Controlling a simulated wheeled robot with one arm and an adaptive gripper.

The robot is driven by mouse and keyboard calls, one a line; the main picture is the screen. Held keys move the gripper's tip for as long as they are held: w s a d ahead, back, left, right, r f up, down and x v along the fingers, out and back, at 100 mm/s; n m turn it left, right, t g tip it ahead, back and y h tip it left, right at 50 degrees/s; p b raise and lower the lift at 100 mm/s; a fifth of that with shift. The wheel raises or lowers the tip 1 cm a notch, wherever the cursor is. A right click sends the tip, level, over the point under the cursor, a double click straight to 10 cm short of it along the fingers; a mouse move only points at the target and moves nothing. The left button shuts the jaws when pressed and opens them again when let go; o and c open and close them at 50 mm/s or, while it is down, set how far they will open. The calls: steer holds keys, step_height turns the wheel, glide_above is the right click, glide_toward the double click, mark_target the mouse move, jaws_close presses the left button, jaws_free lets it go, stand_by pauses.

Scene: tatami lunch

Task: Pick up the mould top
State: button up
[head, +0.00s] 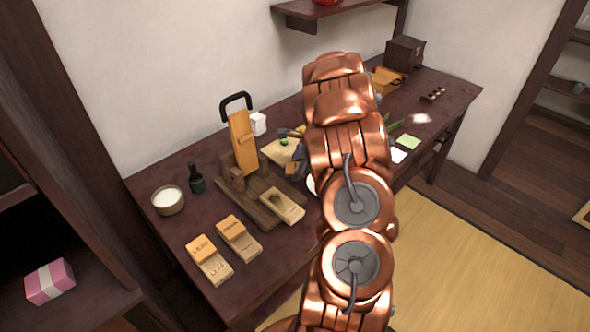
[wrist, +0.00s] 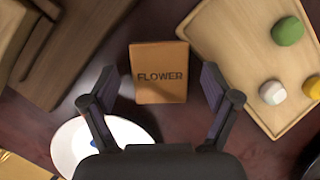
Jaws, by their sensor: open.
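The mould top (wrist: 160,62) is an orange-brown wooden block marked FLOWER, lying flat on the dark table in the wrist view. My gripper (wrist: 159,85) is open, with one finger on each side of the block and visible gaps between. I cannot tell how high the fingertips are above the table. In the head view my arm hides the block, and only a dark part of my gripper (head: 299,157) shows. A pale mould base (head: 282,206) with an open hollow lies on the dark board in the head view.
A wooden tray (wrist: 225,40) with green, white and yellow balls is right of the block. A white plate (wrist: 72,135) is at lower left. Two lidded moulds (head: 208,265), a bowl (head: 168,207), a bottle (head: 197,183) and a wooden lever press (head: 242,145) stand left.

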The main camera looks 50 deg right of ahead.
steer(key=c, duration=1.1)
steer(key=shift+r, duration=0.15)
steer(key=shift+c, duration=0.2)
